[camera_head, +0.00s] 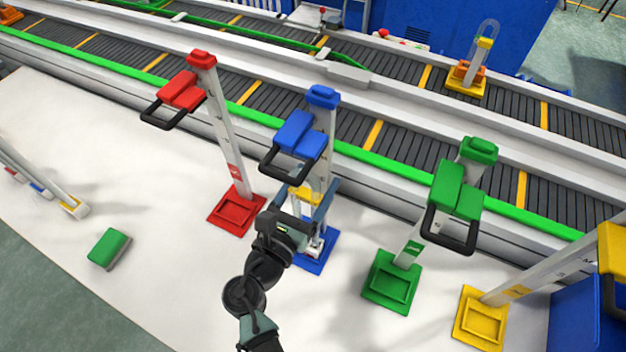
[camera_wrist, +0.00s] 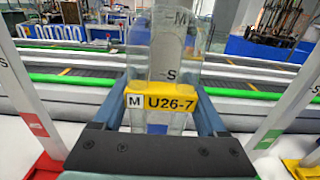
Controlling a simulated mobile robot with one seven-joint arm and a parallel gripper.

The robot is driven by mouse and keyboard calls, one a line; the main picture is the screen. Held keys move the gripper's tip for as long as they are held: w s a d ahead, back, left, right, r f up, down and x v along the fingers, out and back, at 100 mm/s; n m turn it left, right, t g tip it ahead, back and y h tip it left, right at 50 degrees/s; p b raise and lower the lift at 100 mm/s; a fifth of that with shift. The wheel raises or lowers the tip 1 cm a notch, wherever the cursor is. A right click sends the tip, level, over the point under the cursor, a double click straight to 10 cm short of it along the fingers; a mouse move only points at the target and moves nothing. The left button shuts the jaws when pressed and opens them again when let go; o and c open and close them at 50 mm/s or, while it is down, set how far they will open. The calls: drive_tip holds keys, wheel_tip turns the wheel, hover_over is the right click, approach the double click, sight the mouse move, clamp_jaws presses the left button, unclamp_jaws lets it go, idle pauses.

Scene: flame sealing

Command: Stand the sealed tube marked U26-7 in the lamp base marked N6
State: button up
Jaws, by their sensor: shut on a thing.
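My gripper (camera_head: 313,203) is shut on a clear tube (camera_head: 304,190) with a yellow band, in front of the blue stand. In the wrist view, the tube (camera_wrist: 168,122) stands upright between the blue fingers of my gripper (camera_wrist: 165,98). Its yellow band (camera_wrist: 170,101) reads M and U26-7. The tube's lower end is hidden by my gripper. On the conveyor at the far right, an orange and yellow base (camera_head: 467,84) holds another clear domed tube. No N6 mark can be read in either view.
Red (camera_head: 237,210), blue (camera_head: 317,262), green (camera_head: 391,282) and yellow (camera_head: 480,320) stands with tall posts and black handles line the white table. A green block (camera_head: 108,248) lies at left. The conveyor (camera_head: 400,165) runs behind.

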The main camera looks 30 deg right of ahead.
drive_tip(key=shift+f+b, duration=0.85)
drive_tip(key=shift+f, duration=0.25)
idle(0.5)
drive_tip(key=o, duration=1.4)
drive_tip(key=shift+c, duration=0.2)
drive_tip(key=b+v, duration=0.1)
drive_tip(key=v, duration=1.2)
